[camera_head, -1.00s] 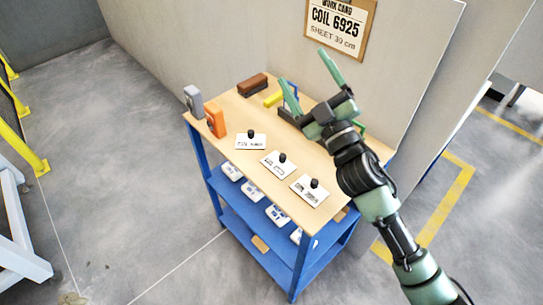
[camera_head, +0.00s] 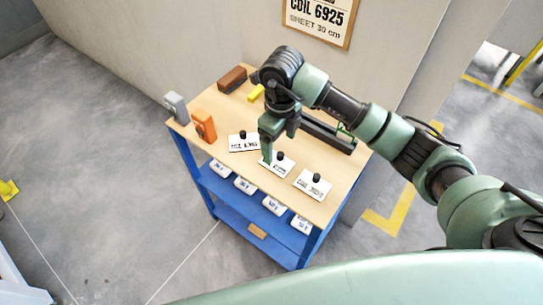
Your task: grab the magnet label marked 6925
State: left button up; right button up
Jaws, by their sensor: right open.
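Three white magnet labels with black knobs lie in a slanting row on the wooden top of the blue cart: a left label (camera_head: 243,146), a middle label (camera_head: 277,169) and a right label (camera_head: 312,184). Their print is too small to read surely, so I cannot tell which is marked 6925. My right gripper (camera_head: 270,152) points down over the top, open and empty. A green finger is just left of the middle label's knob and covers part of that label; the other finger is mostly hidden. My left gripper is not in view.
A wall sign (camera_head: 319,15) reads COIL 6925. An orange device (camera_head: 204,126), a grey device (camera_head: 176,107), a brown block (camera_head: 232,79) and a yellow piece (camera_head: 256,93) stand on the top. A dark bar (camera_head: 328,134) lies behind the labels.

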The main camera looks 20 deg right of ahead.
aim_at(278, 163)
notch_tip(278, 163, down, 6)
jog(key=p, duration=0.2)
jog(key=shift+a+f+p, duration=0.15)
jog(key=shift+f+p, duration=0.1)
jog(key=shift+p, duration=0.15)
jog(key=shift+f, duration=0.35)
jog(key=c, duration=1.5)
jog(key=shift+r, duration=0.1)
